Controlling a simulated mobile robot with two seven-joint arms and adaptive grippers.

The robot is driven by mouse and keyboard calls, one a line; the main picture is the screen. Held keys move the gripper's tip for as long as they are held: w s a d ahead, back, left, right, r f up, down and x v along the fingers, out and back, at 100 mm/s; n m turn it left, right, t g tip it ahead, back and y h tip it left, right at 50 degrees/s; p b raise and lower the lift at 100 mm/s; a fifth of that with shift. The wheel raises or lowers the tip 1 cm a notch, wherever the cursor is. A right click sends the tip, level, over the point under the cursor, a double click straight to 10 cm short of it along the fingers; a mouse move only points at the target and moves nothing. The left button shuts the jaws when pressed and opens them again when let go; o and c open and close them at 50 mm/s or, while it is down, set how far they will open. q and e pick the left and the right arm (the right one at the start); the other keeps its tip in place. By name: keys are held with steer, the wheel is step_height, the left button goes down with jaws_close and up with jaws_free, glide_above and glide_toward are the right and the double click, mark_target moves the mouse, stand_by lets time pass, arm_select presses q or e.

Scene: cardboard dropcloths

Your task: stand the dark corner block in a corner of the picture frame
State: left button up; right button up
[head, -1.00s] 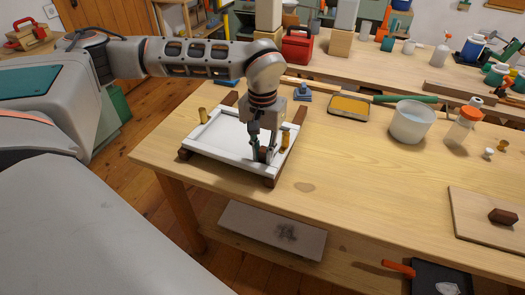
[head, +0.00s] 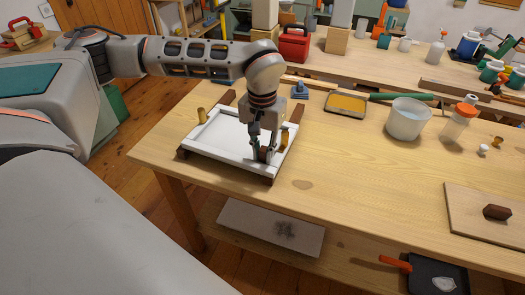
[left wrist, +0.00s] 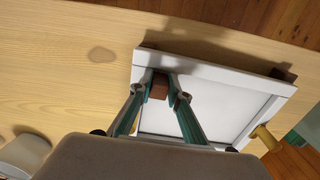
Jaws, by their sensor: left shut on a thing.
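The white picture frame (head: 212,158) lies on the wooden table, its corners over dark brown supports; it also shows in the left wrist view (left wrist: 232,78). My left gripper (head: 263,155) points down inside the frame near its front right corner. In the left wrist view its two fingers (left wrist: 159,88) are shut on the dark corner block (left wrist: 159,85), one on each side. The block sits just inside the frame's corner in that view. I cannot tell whether it touches the rim or the panel. My right gripper is not in view.
A board (head: 468,228) with another dark block (head: 497,212) lies at the right. A white tub (head: 406,120), a bottle (head: 459,120) and a yellow tray (head: 346,104) stand farther back. The table right of the frame is clear.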

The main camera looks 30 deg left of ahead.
mark_target(263, 151)
arm_select(q)
steer(key=o, duration=0.9)
steer(key=shift+s+f, duration=0.15)
steer(key=shift+f, duration=0.15)
steer(key=shift+r, duration=0.1)
steer(key=shift+r, duration=0.3)
step_height(263, 151, up, 11)
steer(key=shift+r, duration=0.2)
